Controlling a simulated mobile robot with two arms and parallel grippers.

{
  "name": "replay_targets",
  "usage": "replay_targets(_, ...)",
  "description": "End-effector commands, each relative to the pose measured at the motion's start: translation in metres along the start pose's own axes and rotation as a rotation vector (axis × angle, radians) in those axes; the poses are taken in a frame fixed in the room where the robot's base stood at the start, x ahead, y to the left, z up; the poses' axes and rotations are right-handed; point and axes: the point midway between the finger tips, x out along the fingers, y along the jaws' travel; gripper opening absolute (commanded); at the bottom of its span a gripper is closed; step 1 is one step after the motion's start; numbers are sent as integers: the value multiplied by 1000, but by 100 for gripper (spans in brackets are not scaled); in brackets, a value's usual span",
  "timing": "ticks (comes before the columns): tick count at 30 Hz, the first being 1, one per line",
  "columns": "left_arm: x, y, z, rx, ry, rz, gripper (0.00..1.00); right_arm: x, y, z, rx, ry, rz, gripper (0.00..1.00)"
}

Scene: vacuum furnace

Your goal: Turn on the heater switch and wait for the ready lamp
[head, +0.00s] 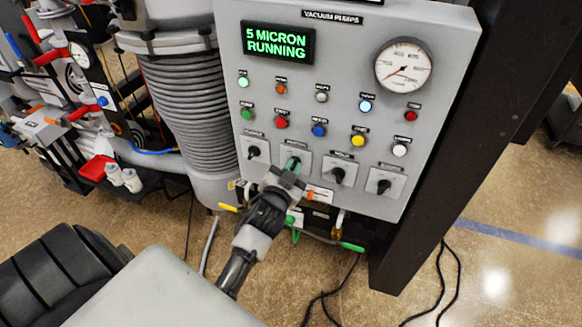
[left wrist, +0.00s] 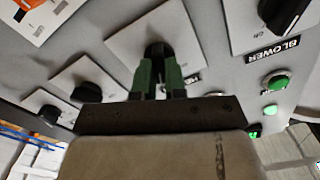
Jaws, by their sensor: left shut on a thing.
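A grey control panel (head: 330,60) fills the upper middle of the head view. A row of black rotary switches runs along its lower part. My left gripper (head: 291,168) is shut on the knob of the second switch from the left; its green fingers (left wrist: 158,72) straddle the black knob (left wrist: 154,48) in the left wrist view. That switch's label is mostly hidden. The display (head: 278,43) reads "5 MICRON RUNNING". The lamp labels are too small to read; a green lamp (head: 243,82) and a pale blue lamp (head: 366,106) look bright. My right gripper is not in view.
A switch labelled BLOWER (left wrist: 287,15) is beside the held one. Other switches (head: 341,175) stand to its right in the head view. A round gauge (head: 403,67) is at upper right. A ribbed column (head: 190,110) stands left of the panel. Cables (head: 440,280) lie on the floor.

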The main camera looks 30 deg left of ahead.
Motion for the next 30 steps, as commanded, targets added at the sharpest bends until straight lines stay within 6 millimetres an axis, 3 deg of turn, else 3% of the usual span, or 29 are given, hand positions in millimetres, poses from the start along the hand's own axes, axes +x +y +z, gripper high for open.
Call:
replay_targets(9, 0, 0, -1, 106, 3, -1, 0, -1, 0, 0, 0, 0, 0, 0)
replay_targets(24, 0, 0, -1, 124, 4, -1, 0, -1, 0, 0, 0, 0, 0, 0)
replay_targets(25, 0, 0, -1, 124, 4, -1, 15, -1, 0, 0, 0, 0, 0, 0)
replay_targets(30, 0, 0, -1, 123, 3, -1, 37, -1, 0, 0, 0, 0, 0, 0)
